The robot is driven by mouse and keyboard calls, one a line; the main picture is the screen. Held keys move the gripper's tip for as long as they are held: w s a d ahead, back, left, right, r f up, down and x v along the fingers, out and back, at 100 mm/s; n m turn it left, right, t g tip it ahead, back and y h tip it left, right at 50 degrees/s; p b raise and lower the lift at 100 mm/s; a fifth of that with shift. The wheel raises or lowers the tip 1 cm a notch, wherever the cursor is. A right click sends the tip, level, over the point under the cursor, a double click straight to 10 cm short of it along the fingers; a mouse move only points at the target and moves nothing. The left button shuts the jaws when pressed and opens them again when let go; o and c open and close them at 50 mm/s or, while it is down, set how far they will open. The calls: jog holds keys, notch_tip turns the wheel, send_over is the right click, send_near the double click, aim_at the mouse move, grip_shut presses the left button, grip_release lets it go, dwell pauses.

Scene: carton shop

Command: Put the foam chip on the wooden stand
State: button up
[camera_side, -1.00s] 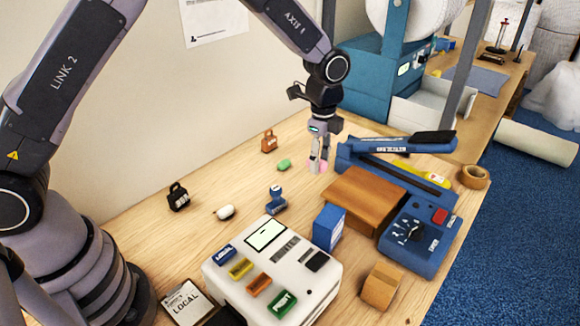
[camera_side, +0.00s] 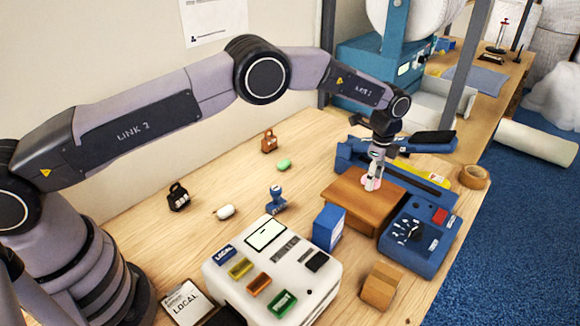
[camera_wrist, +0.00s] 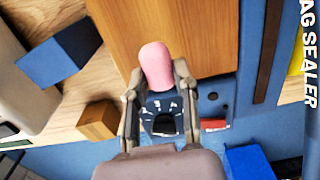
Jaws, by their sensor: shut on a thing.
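The foam chip (camera_wrist: 157,66) is a pink rounded piece held between the fingertips of my gripper (camera_wrist: 158,80) in the wrist view. In the side view my gripper (camera_side: 372,184) is shut on it, directly over the wooden stand (camera_side: 352,200). The stand is a brown wooden block with a flat top, and its surface also fills the upper middle of the wrist view (camera_wrist: 205,30).
The blue bag sealer (camera_side: 425,240) lies around the stand's right and back sides. A blue box (camera_side: 328,228) stands at its front left. A white label machine (camera_side: 262,275), a green chip (camera_side: 284,165), a white chip (camera_side: 224,212) and a blue stamp (camera_side: 276,200) are farther left.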

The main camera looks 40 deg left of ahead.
aim_at(371, 199)
jog(key=shift+w+d+f, duration=0.1)
jog(key=shift+w+f, duration=0.1)
jog(key=shift+f, duration=0.1)
jog(key=shift+w+f, duration=0.1)
jog(key=shift+f, duration=1.55)
jog(key=o, duration=0.7)
jog(key=shift+f, duration=0.1)
jog(key=shift+c, duration=0.2)
